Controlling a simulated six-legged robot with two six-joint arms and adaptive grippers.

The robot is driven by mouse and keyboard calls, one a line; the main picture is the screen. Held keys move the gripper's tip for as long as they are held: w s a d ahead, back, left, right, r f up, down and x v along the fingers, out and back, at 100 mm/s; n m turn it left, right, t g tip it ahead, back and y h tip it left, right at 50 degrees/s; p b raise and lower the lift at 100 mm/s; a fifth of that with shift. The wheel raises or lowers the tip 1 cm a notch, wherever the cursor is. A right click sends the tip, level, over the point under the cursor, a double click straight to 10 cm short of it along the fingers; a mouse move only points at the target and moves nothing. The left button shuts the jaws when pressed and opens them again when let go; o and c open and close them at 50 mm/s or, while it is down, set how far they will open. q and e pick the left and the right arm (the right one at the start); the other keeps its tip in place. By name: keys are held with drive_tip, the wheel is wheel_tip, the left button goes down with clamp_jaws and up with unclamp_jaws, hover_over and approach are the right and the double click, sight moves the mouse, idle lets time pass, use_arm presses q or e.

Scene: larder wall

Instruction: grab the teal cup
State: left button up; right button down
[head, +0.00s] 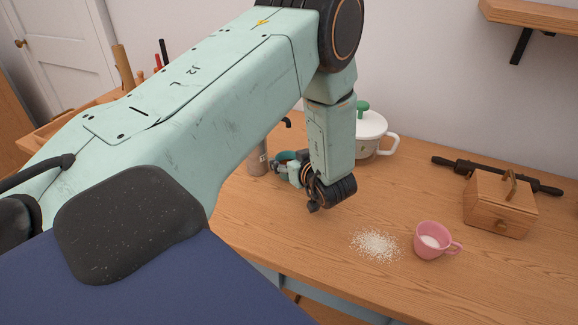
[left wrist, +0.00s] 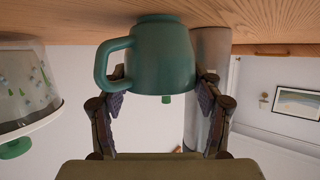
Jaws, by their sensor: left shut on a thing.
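The teal cup (left wrist: 160,58) sits between the fingers of my left gripper (left wrist: 160,84) in the left wrist view, which shows the scene upside down. Its handle points left there, and its base is at or very near the wooden tabletop. The fingers close on both sides of the cup. In the head view only part of the cup (head: 286,156) shows behind my left gripper (head: 290,168), with my arm hiding much around it. My right gripper is not in view.
A grey cylinder (head: 258,160) stands close beside the cup. A white pot (head: 370,132) with a green knob stands behind my wrist. A pink cup (head: 430,240), spilled white grains (head: 376,246), a wooden box (head: 500,205) and a dark rolling pin (head: 540,184) lie to the right.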

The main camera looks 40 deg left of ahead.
use_arm(q)
drive_tip(key=shift+w+d, duration=0.1)
drive_tip(key=shift+w, duration=0.05)
drive_tip(key=shift+r, duration=0.1)
drive_tip(key=shift+r+p, duration=0.6)
drive_tip(key=shift+p, duration=0.1)
wheel_tip(320, 180, up, 2)
drive_tip(key=shift+r+p, duration=0.25)
drive_tip(key=shift+p, duration=0.85)
drive_tip(key=s+d+p, duration=0.1)
drive_tip(key=s+d, duration=0.1)
drive_tip(key=d, duration=0.2)
drive_tip(key=s+d+p, duration=0.2)
drive_tip(key=d, duration=0.3)
drive_tip(key=s+d+p, duration=0.2)
drive_tip(key=d, duration=0.3)
drive_tip(key=shift+f, duration=0.1)
drive_tip(key=shift+s+d+p, duration=0.15)
drive_tip(key=shift+d+p, duration=0.1)
drive_tip(key=shift+p, duration=0.5)
drive_tip(key=shift+d+p, duration=0.3)
drive_tip(key=shift+p, duration=0.65)
drive_tip(key=shift+s+d+p, duration=0.35)
drive_tip(key=shift+d+p, duration=0.25)
drive_tip(key=shift+p, duration=0.9)
